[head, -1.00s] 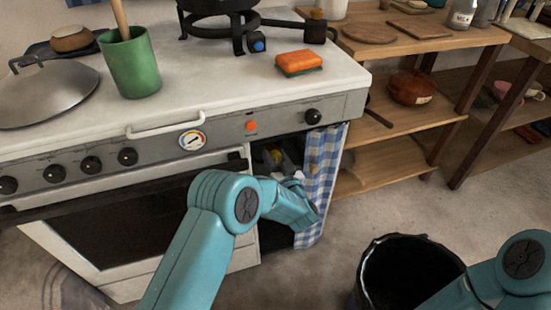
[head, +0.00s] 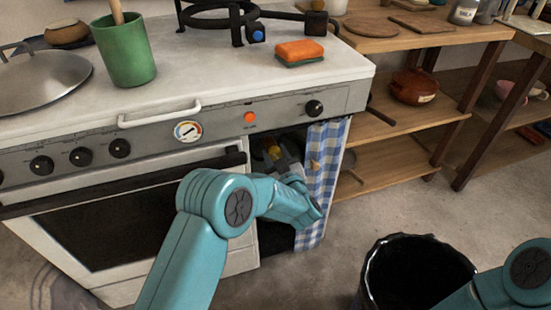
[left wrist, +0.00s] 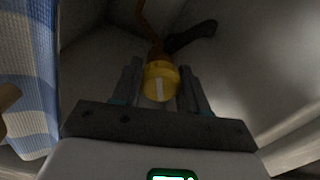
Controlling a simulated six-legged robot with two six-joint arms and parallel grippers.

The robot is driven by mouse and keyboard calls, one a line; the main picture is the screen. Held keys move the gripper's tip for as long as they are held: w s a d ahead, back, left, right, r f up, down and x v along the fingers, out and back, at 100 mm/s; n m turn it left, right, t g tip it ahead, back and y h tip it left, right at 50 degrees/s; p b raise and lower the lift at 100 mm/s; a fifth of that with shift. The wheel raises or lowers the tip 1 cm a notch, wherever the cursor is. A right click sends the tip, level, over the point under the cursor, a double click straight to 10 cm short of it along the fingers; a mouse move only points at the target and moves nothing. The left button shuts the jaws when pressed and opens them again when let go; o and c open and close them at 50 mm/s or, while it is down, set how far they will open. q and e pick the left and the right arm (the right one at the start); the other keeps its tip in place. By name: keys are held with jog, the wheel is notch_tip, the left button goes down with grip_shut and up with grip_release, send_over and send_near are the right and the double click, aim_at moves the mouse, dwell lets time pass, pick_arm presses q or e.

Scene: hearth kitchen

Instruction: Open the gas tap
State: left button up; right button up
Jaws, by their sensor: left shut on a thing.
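The gas tap is a round yellow knob (left wrist: 160,82) with a pale stripe, upright in the left wrist view. In the head view the yellow knob (head: 273,152) shows small in the dark opening below the right end of the stove. My left gripper (left wrist: 161,90) is shut on the knob, one finger on each side of it. In the head view my left gripper (head: 287,164) reaches into the opening and is partly hidden by my own wrist. My right arm enters at the lower right, but its gripper is out of view.
A blue checked curtain (head: 321,183) hangs at the right of the opening, close beside my left wrist. The stove front (head: 155,160) lies left of it. A black bin (head: 414,275) stands on the floor in front, near my right arm. Wooden shelves (head: 392,165) are at the right.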

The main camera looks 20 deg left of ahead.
pick_arm(q)
jog(key=shift+f+n, duration=0.15)
jog(key=shift+n, duration=0.45)
jog(key=o, duration=1.1)
jog(key=shift+c, duration=0.2)
jog(key=shift+s+d, duration=0.15)
jog(key=p+v, duration=0.3)
jog(key=v, duration=1.3)
